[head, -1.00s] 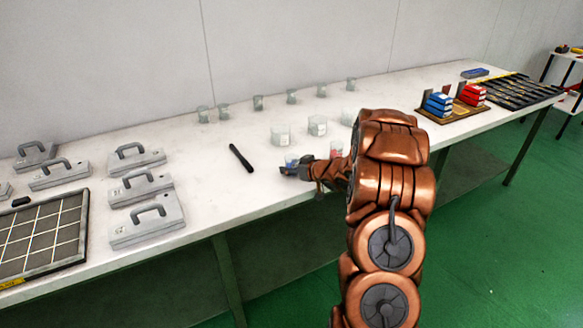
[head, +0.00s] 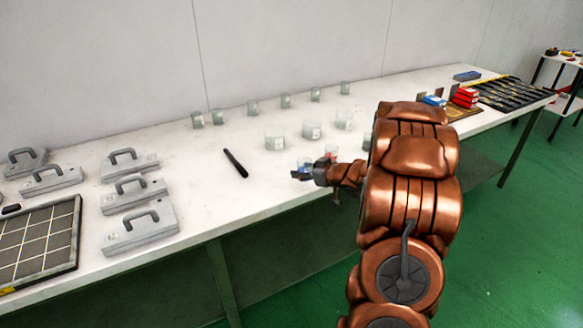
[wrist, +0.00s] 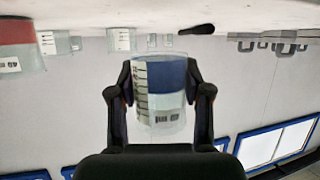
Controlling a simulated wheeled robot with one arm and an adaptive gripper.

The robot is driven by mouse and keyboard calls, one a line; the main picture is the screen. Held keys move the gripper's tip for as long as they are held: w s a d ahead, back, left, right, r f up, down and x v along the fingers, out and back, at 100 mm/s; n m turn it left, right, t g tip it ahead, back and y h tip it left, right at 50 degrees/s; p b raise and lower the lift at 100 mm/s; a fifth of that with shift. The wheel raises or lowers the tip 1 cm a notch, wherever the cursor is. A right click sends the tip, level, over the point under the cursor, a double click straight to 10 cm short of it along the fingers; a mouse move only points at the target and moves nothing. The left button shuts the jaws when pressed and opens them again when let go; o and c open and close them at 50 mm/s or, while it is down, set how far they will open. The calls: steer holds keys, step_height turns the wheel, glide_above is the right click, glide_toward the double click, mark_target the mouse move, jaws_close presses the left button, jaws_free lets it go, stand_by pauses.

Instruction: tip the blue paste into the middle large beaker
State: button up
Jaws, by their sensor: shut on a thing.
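My gripper (head: 305,174) is shut on a small clear beaker of blue paste (head: 305,164) near the front edge of the table. The wrist view, which is upside down, shows the held beaker (wrist: 160,95) between both fingers, roughly upright, with the blue paste (wrist: 174,75) in its lower part. Its base appears raised off the table. Three large clear beakers stand behind it: left (head: 274,138), middle (head: 311,130) and right (head: 344,119). The middle large beaker is behind the held one, apart from it. Their contents are hard to tell.
A beaker with red paste (head: 331,155) stands close to the right of the held one. Several small beakers (head: 252,107) line the back. A black stick (head: 235,163) lies to the left. Grey handled moulds (head: 140,229) and a gridded tray (head: 38,243) fill the left.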

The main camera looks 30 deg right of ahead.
steer(key=s+d, duration=0.1)
steer(key=s, duration=0.6)
step_height(320, 180, up, 11)
steer(key=p, duration=0.9)
steer(key=shift+s+d+p, duration=0.15)
steer(key=shift+s+p, duration=0.2)
steer(key=shift+p, duration=0.05)
steer(key=shift+f, duration=0.1)
